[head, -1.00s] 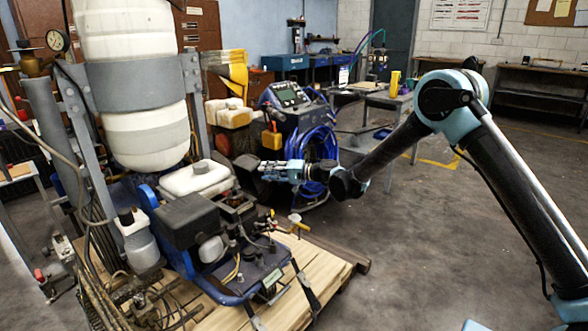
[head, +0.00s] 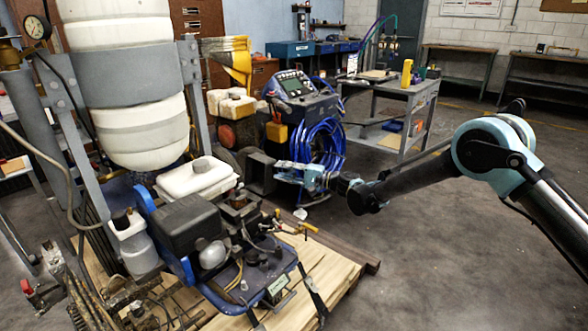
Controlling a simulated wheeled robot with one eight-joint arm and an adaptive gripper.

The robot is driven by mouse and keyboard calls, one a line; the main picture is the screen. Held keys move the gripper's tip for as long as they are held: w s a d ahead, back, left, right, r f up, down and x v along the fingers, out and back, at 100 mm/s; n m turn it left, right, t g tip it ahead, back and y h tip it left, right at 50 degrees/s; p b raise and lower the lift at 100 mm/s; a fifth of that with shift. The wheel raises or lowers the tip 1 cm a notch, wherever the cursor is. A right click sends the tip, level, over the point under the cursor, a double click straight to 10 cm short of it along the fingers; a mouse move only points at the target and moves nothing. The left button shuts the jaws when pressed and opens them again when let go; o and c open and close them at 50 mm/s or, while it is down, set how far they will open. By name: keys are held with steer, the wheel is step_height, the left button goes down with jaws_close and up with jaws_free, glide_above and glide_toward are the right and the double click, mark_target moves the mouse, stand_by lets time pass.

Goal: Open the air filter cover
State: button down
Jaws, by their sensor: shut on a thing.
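The line striper's engine sits on the wooden pallet at the lower left in the head view.
A white fuel tank (head: 195,178) lies behind the cover. A large white tank (head: 140,125) in a grey frame rises at the left. A blue-hosed machine (head: 318,140) and a grey cart (head: 415,105) stand behind my gripper. The floor at right is clear.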

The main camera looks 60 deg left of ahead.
stand_by(0.3)
steer(key=c, duration=1.2)
jaws_free()
steer(key=shift+c, duration=0.2)
steer(key=r+v, duration=0.1)
steer(key=v, duration=1.1)
steer(key=shift+f, duration=0.5)
